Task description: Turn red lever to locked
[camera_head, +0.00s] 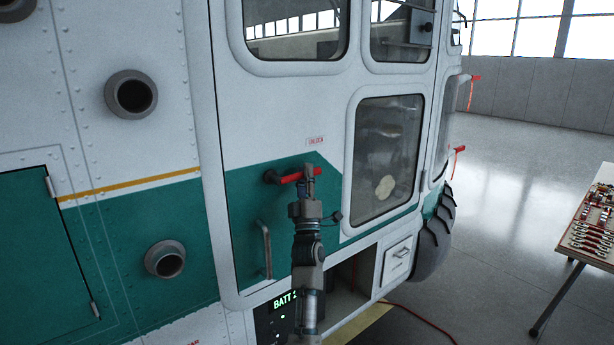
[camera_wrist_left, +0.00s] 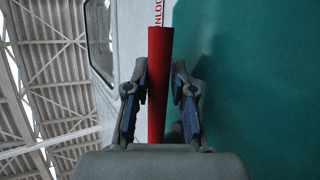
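In the left wrist view the red lever (camera_wrist_left: 159,75) runs between the two fingers of my left gripper (camera_wrist_left: 160,85). The fingers are apart, with narrow gaps showing beside the lever. A small label with red letters (camera_head: 315,141) is above the lever; it is partly hidden in the wrist view. My right gripper is not in view.
A door handle bar (camera_head: 266,249) is below the lever. A lit panel reading BATT (camera_head: 284,301) sits in an open bay lower down. A table with tools (camera_head: 590,235) stands at the right, with open floor (camera_head: 500,200) between.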

